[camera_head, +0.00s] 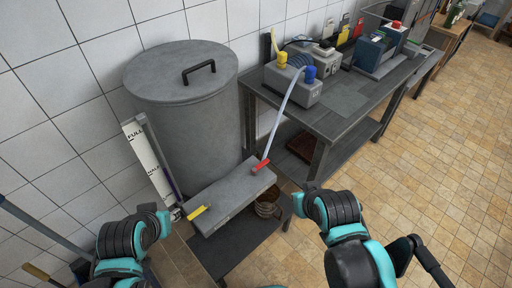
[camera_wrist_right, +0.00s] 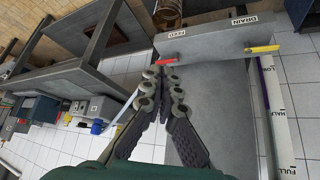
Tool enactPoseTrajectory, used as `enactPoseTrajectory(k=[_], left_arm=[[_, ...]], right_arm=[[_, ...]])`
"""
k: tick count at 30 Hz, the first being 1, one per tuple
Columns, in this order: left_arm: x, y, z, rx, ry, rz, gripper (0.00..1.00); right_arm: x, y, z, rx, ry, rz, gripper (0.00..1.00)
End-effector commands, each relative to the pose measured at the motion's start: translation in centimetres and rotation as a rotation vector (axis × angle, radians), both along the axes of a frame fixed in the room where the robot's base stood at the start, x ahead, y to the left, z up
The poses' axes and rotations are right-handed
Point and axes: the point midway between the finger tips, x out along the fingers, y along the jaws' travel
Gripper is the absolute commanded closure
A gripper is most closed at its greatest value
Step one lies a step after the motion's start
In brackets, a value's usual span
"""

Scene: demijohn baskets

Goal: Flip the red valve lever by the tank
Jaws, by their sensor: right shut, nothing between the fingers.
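The red valve lever (camera_head: 260,166) is at the right end of a grey box (camera_head: 232,196) in front of the grey tank (camera_head: 188,120). It also shows in the right wrist view (camera_wrist_right: 166,62), beside a FEED label. My right gripper (camera_wrist_right: 168,76) is shut and empty, its fingertips lined up just short of the red lever in that view. In the head view my right gripper (camera_head: 298,205) is lower right of the lever, with a gap between. My left gripper (camera_head: 164,222) is left of the box; its fingers are too small to judge.
A yellow lever (camera_head: 198,212), by a DRAIN label (camera_wrist_right: 251,20), is at the box's other end. A level gauge (camera_head: 150,158) stands left of the tank. A hose (camera_head: 282,112) runs from the red lever to a pump unit on the bench (camera_head: 345,100). Tiled floor lies open at right.

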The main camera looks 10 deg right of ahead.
Motion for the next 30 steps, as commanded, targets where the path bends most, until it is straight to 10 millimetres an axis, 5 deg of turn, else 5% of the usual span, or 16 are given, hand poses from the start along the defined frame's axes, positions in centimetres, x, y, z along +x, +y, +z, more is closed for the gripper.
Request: enactPoseTrajectory(k=[14,22,30], left_arm=[[0.0,0.0,0.5,0.0,0.0,0.0,0.6],[0.0,0.0,2.9,0.0,0.0,0.0,0.6],[0.0,0.0,5.2,0.0,0.0,0.0,0.6]], right_arm=[[1.5,0.2,1.2,-0.006,0.014,0.021,1.0],[10.7,1.2,4.5,-0.039,0.093,0.15,1.0],[21.8,2.6,2.0,-0.065,0.177,0.313,1.0]])
